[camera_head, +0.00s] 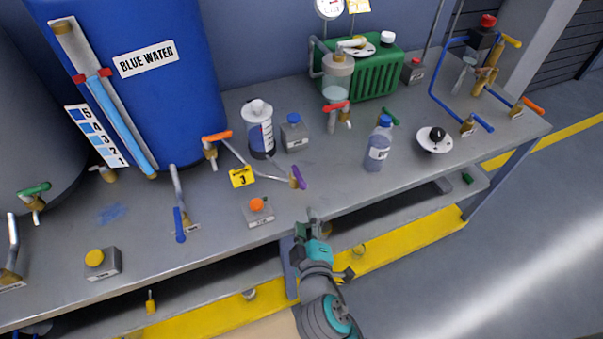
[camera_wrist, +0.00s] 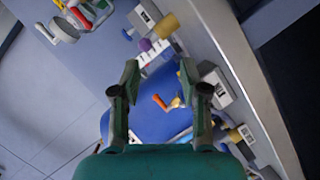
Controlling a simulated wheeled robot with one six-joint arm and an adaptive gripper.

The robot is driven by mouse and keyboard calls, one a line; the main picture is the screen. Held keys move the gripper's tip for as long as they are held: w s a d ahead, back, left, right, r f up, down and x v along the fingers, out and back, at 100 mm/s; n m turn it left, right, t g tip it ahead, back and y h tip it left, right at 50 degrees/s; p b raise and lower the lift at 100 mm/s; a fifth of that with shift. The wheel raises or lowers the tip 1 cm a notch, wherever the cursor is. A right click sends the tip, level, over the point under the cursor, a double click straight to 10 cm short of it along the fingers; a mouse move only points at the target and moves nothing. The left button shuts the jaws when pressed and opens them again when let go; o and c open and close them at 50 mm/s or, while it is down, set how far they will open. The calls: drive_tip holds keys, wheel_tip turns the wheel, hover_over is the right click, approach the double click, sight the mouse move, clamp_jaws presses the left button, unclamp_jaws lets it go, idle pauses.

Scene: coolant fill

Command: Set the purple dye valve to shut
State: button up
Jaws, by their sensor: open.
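The purple dye valve (camera_head: 298,177) is on the bench near its front edge, at the end of a thin grey pipe. Its purple handle lies at a slant beside a brass body. In the wrist view a small purple part (camera_wrist: 145,44) shows above the fingers; it looks like this handle, seen nearly end-on. My gripper (camera_head: 308,222) is at the bench's front edge, below and slightly right of the valve in the head view, apart from it. In the wrist view my gripper (camera_wrist: 160,78) has its two fingers spread with nothing between them.
A box with an orange knob (camera_head: 257,211) stands left of my gripper. A white-capped dye bottle (camera_head: 260,128) and a grey box with a blue cap (camera_head: 294,132) stand behind the valve. A blue-capped bottle (camera_head: 379,145) is to the right. The blue tank (camera_head: 140,110) has an orange-handled tap (camera_head: 216,137).

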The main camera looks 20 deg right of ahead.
sight(301, 186)
drive_tip(key=shift+h, duration=0.4)
drive_tip(key=r+x, duration=0.1)
drive_tip(key=x, duration=0.3)
drive_tip(key=r+x, duration=0.1)
drive_tip(key=x, duration=0.3)
drive_tip(key=w+x, duration=0.1)
drive_tip(key=x, duration=0.3)
drive_tip(key=shift+w+a+r, duration=0.15)
drive_tip(key=shift+a+r, duration=0.05)
drive_tip(key=shift+r, duration=0.1)
drive_tip(key=shift+c, duration=0.2)
clamp_jaws()
